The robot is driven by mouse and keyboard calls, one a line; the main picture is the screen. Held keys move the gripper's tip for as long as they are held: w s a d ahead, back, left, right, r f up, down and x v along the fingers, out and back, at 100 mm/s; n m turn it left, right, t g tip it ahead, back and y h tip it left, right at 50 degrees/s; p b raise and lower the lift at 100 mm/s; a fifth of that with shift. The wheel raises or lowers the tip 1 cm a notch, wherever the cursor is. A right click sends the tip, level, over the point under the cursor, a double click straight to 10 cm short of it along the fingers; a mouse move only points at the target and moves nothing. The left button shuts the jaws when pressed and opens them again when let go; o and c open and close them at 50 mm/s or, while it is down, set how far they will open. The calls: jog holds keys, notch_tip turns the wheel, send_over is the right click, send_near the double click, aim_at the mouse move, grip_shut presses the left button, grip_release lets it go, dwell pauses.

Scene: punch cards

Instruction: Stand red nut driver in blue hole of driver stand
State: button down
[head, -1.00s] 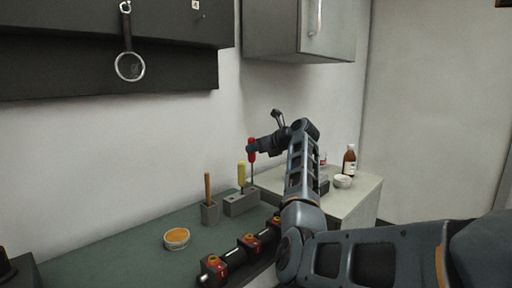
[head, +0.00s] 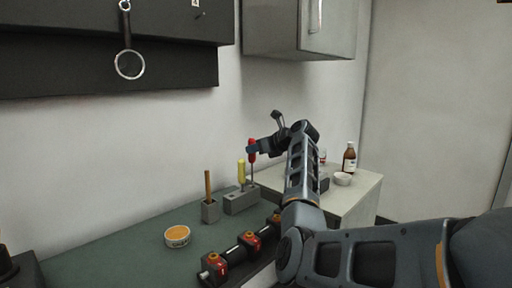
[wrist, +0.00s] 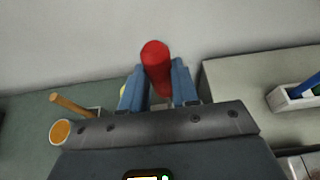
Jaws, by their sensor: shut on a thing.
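The red nut driver (head: 252,146) is upright in my gripper (head: 254,149), which is shut on its red handle. Its thin shaft points down at the right end of the grey driver stand (head: 236,204). I cannot tell whether the tip is in a hole; no blue mark shows. A yellow-handled driver (head: 241,172) stands in the same block, just left of the red one.
A grey holder (head: 210,212) with a wooden-handled tool and a round tin (head: 177,236) are to the left. A rail with red clamps (head: 250,241) lies in front. A white cabinet top (head: 350,186) at right bears a brown bottle (head: 349,158) and a white bowl (head: 342,179).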

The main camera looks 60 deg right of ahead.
jog(key=shift+f, duration=1.75)
dwell(0.4)
jog(key=shift+f, duration=1.4)
jog(key=c, duration=0.8)
grip_release()
jog(key=shift+o, duration=0.5)
jog(key=o, duration=0.4)
jog(key=shift+a, duration=0.1)
